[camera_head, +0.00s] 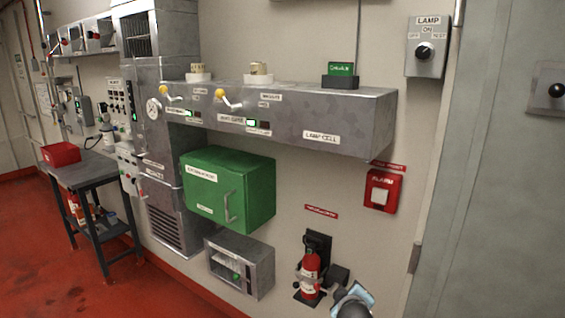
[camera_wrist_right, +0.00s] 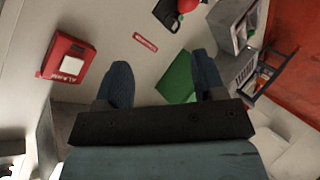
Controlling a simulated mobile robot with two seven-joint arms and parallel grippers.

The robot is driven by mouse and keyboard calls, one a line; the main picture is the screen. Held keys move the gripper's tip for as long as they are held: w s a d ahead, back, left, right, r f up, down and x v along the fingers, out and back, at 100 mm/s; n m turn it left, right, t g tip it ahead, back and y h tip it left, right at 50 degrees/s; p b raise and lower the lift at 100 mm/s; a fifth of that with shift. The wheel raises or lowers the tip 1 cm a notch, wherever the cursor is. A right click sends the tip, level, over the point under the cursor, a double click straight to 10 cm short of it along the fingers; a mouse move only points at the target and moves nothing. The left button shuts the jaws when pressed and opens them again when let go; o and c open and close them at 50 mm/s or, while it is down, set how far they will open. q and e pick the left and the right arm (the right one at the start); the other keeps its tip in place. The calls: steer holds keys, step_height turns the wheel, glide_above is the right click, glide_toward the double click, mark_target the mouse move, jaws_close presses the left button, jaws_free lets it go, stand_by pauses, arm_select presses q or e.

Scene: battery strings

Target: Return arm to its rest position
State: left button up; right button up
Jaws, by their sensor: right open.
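My right gripper (camera_wrist_right: 163,72) shows in the right wrist view with its two dark blue fingers spread apart and nothing between them. Beyond the fingers are the wall and part of the green cabinet (camera_wrist_right: 176,82). In the head view, a small dark and pale-blue part, probably of my right arm, shows at the bottom edge, just right of the red fire extinguisher (camera_head: 311,272). Most of the arm is out of view. My left gripper is in neither view.
A grey metal shelf unit (camera_head: 350,125) with levers and sockets juts from the wall. A dark table (camera_head: 85,172) stands left. The red floor at left is clear.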

steer(key=s+d+f+m+y+p, duration=0.1)
steer(key=s+f+y, duration=0.1)
steer(key=s+f, duration=0.55)
steer(key=s+f+m+y, duration=0.1)
steer(key=s+f, duration=0.4)
steer(key=s, duration=0.6)
steer(key=s+f+m+y, duration=0.1)
steer(key=s, duration=0.7)
steer(key=s+d+f+m+y, duration=0.1)
steer(key=s+m, duration=0.1)
steer(key=s, duration=0.7)
steer(key=shift+d+f+g+p, duration=0.25)
steer(key=shift+f+g+p, duration=0.15)
